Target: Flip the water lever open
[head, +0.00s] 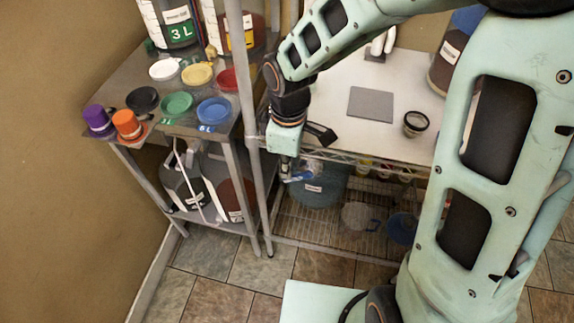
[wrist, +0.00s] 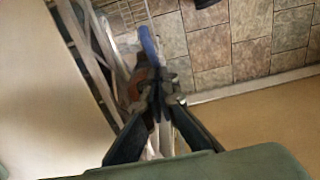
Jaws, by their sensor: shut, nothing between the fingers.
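The blue lever (head: 300,178) shows at the front of the lower rack in the head view, just right of my fingertips. In the wrist view a blue bar, which looks like the same lever (wrist: 148,44), lies just beyond the fingertips, beside a reddish-brown part. My gripper (head: 286,176) points down in front of the white table's front left corner. Its dark fingers (wrist: 160,88) meet in the wrist view with nothing between them. I cannot tell whether the fingertips touch the lever. The valve body is mostly hidden behind the gripper.
The white table (head: 335,140) stands behind my gripper, with a grey mat (head: 370,104) and a small cup (head: 415,123). A large clear-blue bottle (head: 320,188) sits on the wire shelf. The metal rack at left holds several coloured lids and jugs. The tiled floor (head: 205,290) is clear.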

